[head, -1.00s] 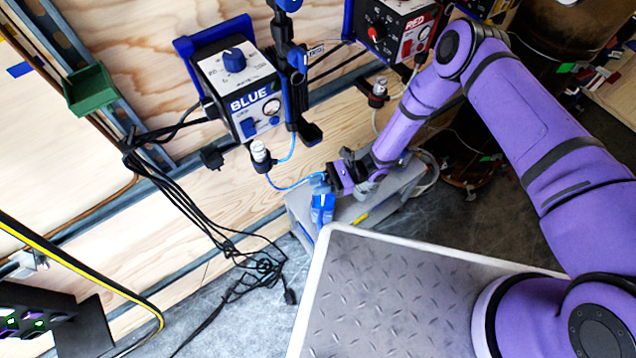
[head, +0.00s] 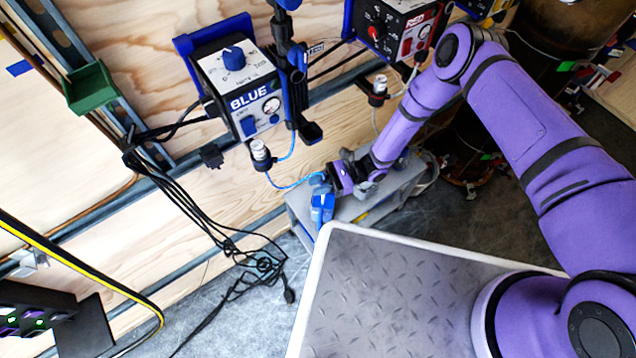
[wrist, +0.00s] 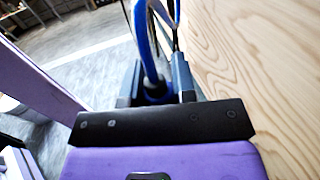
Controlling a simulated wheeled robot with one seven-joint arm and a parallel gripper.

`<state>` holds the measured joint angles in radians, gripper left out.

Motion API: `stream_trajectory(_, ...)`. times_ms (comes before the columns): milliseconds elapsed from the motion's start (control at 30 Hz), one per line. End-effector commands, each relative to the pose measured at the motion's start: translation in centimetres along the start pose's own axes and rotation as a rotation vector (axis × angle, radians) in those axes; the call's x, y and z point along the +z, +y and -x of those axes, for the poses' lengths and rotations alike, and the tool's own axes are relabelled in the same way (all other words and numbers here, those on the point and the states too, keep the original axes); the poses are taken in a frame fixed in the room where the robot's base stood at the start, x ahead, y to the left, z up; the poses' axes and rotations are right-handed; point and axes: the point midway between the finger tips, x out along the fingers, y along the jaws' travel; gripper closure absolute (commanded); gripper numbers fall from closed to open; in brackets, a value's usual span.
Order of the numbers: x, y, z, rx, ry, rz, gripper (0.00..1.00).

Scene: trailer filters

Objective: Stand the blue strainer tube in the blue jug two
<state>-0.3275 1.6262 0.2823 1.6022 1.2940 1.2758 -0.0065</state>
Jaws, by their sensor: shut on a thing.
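My gripper (head: 322,180) is low by the plywood wall, over the grey bench, and is shut on the blue strainer tube (head: 291,186). A thin blue line runs from it up to the clear fitting under the BLUE box. In the wrist view the blue tube (wrist: 147,50) rises between the two dark fingers, with a dark blue round part at its base. A blue jug (head: 322,206) stands on the bench just below my gripper in the head view. I cannot tell its number, or whether the tube's lower end is inside it.
The BLUE box (head: 240,90) hangs on the wall, with the RED box (head: 395,25) to its right. Black cables (head: 195,205) hang down to the floor left of the bench (head: 385,203). A green bin (head: 90,88) is at upper left. My tread-plate deck is in front.

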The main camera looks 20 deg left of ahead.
Motion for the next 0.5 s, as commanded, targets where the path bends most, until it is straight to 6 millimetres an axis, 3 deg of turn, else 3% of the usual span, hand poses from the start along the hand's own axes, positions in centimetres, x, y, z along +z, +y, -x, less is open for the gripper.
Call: stream_trajectory(500,-0.65,-0.01,0.01,0.000,0.000,0.000,1.00)
